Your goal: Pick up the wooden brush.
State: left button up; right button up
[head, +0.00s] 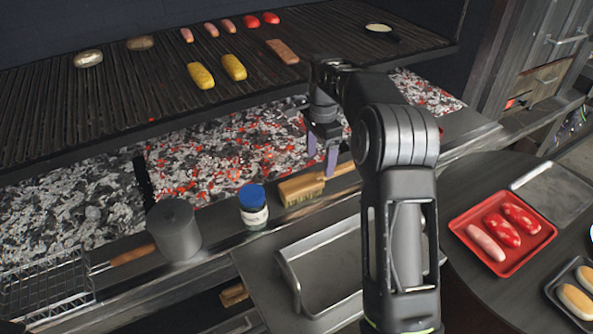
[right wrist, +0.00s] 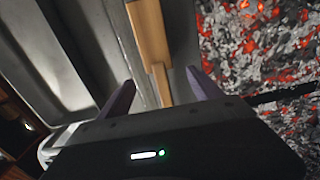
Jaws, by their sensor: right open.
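The wooden brush (head: 301,188) lies on the metal ledge in front of the embers, bristle block to the left and handle to the right. My right gripper (head: 321,160) is open at the brush's handle, with purple fingers pointing down. In the right wrist view the brush's wooden handle (right wrist: 150,32) runs into the gap between the two open fingers (right wrist: 160,80), apart from both. I cannot tell exactly how far down the fingers reach beside it. My left gripper is not in view.
A blue-lidded jar (head: 253,208) and a grey metal canister (head: 174,231) stand left of the brush. Glowing embers (head: 230,155) lie behind it, under the grill grate (head: 140,100) with food. A metal tray (head: 320,270) is in front. A red tray (head: 470,225) holds sausages at right.

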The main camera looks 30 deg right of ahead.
aim_at(321, 174)
jog(key=shift+s+r, duration=0.15)
jog(key=shift+s, duration=0.05)
jog(key=shift+f, duration=1.35)
jog(key=f, duration=0.1)
jog(key=f+p, duration=0.2)
jog(key=f, duration=0.1)
jog(key=shift+w+d, duration=0.1)
jog(key=shift+d, duration=0.2)
jog(key=shift+f, duration=0.6)
jog(key=shift+c, duration=0.3)
grip_shut()
